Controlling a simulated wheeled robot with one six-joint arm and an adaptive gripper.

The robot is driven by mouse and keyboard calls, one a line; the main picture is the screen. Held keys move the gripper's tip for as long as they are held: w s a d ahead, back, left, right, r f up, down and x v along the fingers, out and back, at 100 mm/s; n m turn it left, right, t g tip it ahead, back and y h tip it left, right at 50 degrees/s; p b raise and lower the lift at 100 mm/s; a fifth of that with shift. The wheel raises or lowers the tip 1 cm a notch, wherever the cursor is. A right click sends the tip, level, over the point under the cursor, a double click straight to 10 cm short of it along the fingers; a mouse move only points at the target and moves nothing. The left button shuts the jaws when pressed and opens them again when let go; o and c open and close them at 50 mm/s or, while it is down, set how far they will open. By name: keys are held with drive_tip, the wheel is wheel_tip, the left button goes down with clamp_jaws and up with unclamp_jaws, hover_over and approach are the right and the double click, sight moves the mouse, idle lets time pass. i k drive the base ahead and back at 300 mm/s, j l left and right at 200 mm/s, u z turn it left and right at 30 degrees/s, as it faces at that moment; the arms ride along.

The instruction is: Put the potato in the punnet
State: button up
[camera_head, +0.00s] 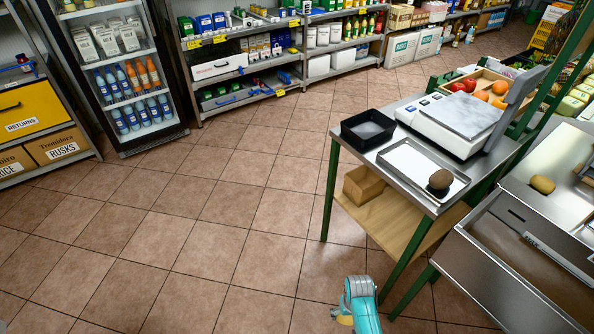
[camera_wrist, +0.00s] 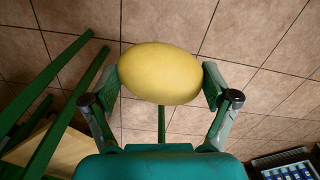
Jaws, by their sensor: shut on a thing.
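My gripper (camera_wrist: 160,82) is shut on a smooth yellow oval thing, which I take to be the potato (camera_wrist: 160,68). One finger presses each side of it, and it is held above the tiled floor. In the head view my teal arm end is low in front of the table, with a tan edge of the held thing (camera_head: 344,320) showing beside it. The punnet, a black open box (camera_head: 347,132), stands at the left corner of the steel table, up and away from my gripper. It looks empty.
On the table (camera_head: 418,107), a metal tray (camera_head: 397,158) holds a dark brown roundish thing (camera_head: 440,180). A white scale (camera_head: 447,131) and a fruit crate (camera_head: 484,76) stand behind. Another brown oval (camera_head: 542,184) lies on the right counter. The left floor is clear.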

sight(362, 136)
drive_tip(key=i+j+u, duration=0.15)
drive_tip(key=i+u, duration=0.3)
drive_tip(key=i, duration=0.3)
drive_tip(key=i+l+u, duration=0.15)
drive_tip(key=i+u, duration=0.3)
drive_tip(key=i, duration=0.3)
drive_tip(key=i+j, duration=0.1)
drive_tip(key=i, duration=0.65)
drive_tip(key=i+j+z, duration=0.15)
drive_tip(key=i, duration=0.6)
drive_tip(key=i+j+z, duration=0.2)
drive_tip(key=z, duration=0.2)
drive_tip(key=i+j+z, duration=0.6)
drive_tip(key=z, duration=0.15)
drive_tip(key=i+j+z, duration=0.15)
drive_tip(key=j+z, duration=0.2)
drive_tip(key=j, duration=0.15)
